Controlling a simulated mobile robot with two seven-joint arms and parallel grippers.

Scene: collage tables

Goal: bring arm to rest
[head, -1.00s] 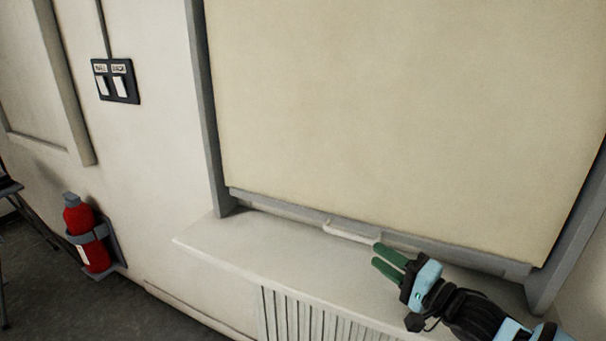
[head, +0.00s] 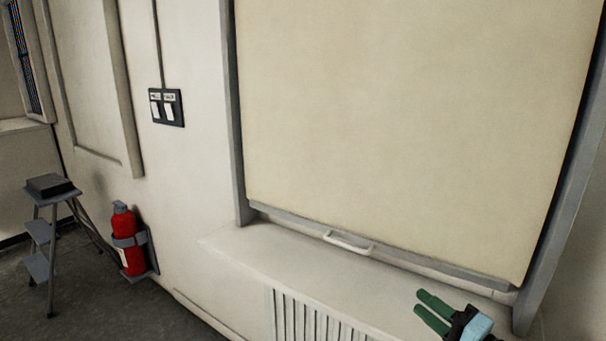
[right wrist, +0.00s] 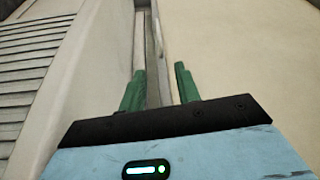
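My right gripper (head: 427,306) is at the lower right of the head view, over the right part of the window sill. Its two green fingers are apart with nothing between them. In the right wrist view the open fingers (right wrist: 160,84) point along the gap between the sill and the blind. The cream blind (head: 400,120) is down, its grey bottom bar just above the sill. The white handle (head: 348,243) on the bar is to the left of the gripper and clear of it. My left gripper is not in view.
The pale sill (head: 270,250) is bare, with a slatted radiator grille (head: 315,320) below it. A red fire extinguisher (head: 128,240) hangs on the wall, below a switch panel (head: 166,107). A grey step ladder (head: 45,235) stands at far left.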

